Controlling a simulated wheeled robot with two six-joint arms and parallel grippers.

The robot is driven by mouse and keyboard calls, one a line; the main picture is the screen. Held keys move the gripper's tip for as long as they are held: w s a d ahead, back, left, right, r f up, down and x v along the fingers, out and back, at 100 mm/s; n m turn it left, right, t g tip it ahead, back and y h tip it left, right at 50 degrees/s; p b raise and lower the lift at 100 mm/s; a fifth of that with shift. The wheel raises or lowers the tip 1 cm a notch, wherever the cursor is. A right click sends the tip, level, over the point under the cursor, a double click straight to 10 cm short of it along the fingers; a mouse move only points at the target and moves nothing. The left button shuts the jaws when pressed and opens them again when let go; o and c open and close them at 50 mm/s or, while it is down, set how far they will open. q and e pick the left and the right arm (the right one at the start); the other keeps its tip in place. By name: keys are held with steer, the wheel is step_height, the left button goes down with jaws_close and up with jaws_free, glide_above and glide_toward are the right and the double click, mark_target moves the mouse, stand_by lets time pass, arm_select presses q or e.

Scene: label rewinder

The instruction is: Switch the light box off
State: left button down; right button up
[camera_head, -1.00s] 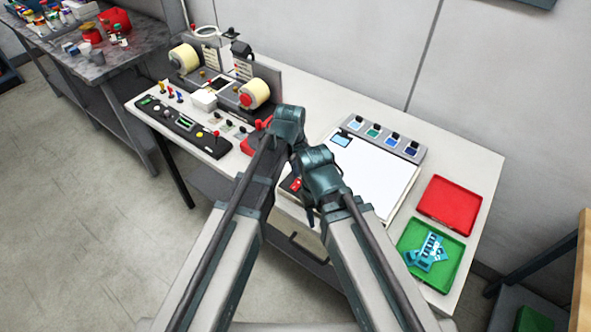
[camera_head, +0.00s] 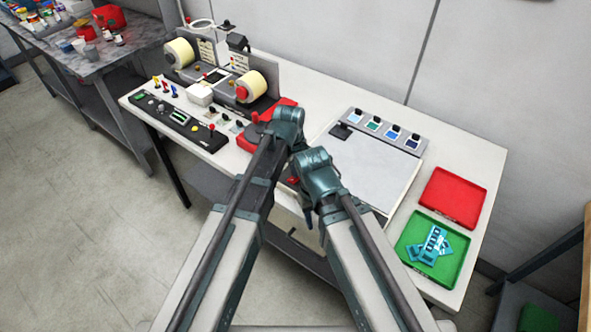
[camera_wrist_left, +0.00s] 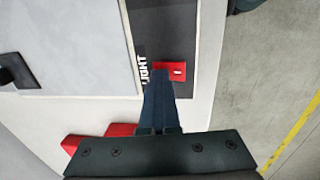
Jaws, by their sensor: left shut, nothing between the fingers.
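The light box (camera_head: 375,173) lies on the table with a dull grey, unlit top. In the left wrist view its panel (camera_wrist_left: 80,40) is also grey, beside a dark strip marked LIGHT. The small red switch (camera_wrist_left: 172,72) sits on that strip; in the head view it shows (camera_head: 293,180) at the box's front left. My left gripper (camera_wrist_left: 159,84) is shut and empty, its tips at or just beside the switch; I cannot tell whether they touch. In the head view my arm mostly hides it.
A row of colour samples (camera_head: 383,131) runs along the box's back edge, with a dark loupe (camera_head: 341,131) near it. A red tray (camera_head: 453,197) and a green tray (camera_head: 417,228) with blue labels stand right. A red-based device (camera_head: 252,139) and the rewinder (camera_head: 215,75) stand left.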

arm_select(q)
steer(key=shift+s, duration=0.15)
steer(key=shift+s+a+r, duration=0.1)
steer(key=shift+s+a, duration=0.4)
steer(key=shift+s, duration=0.05)
steer(key=shift+r+p, duration=0.8)
steer(key=shift+p, duration=0.2)
steer(key=r+p, duration=0.4)
steer(key=shift+s+r+p, duration=0.25)
steer(key=shift+r+p, duration=0.05)
steer(key=shift+r, duration=0.05)
step_height(320, 180, up, 8)
steer(key=p, duration=0.8)
glide_above(292, 181)
steer(key=shift+s+a+f, duration=0.15)
steer(key=shift+s+a, duration=0.2)
